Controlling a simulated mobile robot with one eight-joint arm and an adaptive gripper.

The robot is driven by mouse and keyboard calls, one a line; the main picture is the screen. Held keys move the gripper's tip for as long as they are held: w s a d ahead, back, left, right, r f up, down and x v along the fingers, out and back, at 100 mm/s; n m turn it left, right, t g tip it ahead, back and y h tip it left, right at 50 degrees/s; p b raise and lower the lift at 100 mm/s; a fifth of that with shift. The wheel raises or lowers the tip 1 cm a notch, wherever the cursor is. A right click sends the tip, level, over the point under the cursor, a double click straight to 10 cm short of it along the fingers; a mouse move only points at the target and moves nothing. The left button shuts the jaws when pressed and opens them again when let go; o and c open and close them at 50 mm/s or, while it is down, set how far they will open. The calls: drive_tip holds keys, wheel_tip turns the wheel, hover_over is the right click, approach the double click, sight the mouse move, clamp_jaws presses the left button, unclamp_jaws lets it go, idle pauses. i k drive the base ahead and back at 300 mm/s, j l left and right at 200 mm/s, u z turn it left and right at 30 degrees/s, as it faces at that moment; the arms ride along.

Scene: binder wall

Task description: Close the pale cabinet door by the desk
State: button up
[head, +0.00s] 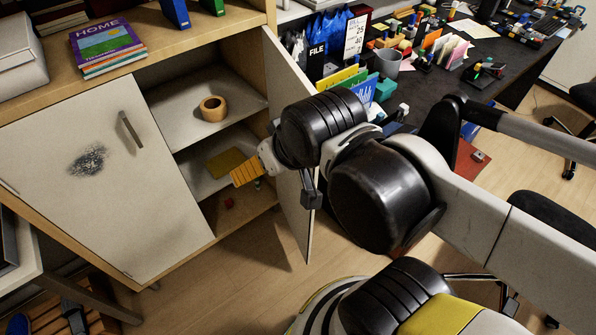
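The pale cabinet door (290,225) by the desk stands open, swung out from the right side of the cabinet. I see its narrow inner face, and my arm covers its middle. A dark grey piece, apparently its handle (311,192), shows at its outer edge. My gripper (243,176) shows as an orange ribbed finger part in front of the cabinet opening, left of the door. The wrist hides the rest of it. I cannot tell whether it is open or shut, or whether my arm touches the door.
The left cabinet door (100,190) is shut, with a dark smudge and a grey handle. A wooden ring-shaped object (213,108) stands on a shelf inside. A black desk (440,85) crowded with items lies right of the open door. Wood floor (235,285) is clear below the cabinet.

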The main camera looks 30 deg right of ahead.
sight(287, 84)
drive_tip(key=l+u, duration=0.15)
drive_tip(key=l, duration=0.35)
drive_tip(key=l+u, duration=0.2)
drive_tip(key=l, duration=0.3)
drive_tip(key=k+l+u, duration=0.15)
drive_tip(key=l, duration=0.35)
drive_tip(key=k+l+u, duration=0.15)
drive_tip(key=l, duration=0.35)
drive_tip(key=k+j, duration=0.15)
drive_tip(key=k, duration=0.15)
drive_tip(key=k+j+u, duration=0.1)
drive_tip(key=k, duration=0.25)
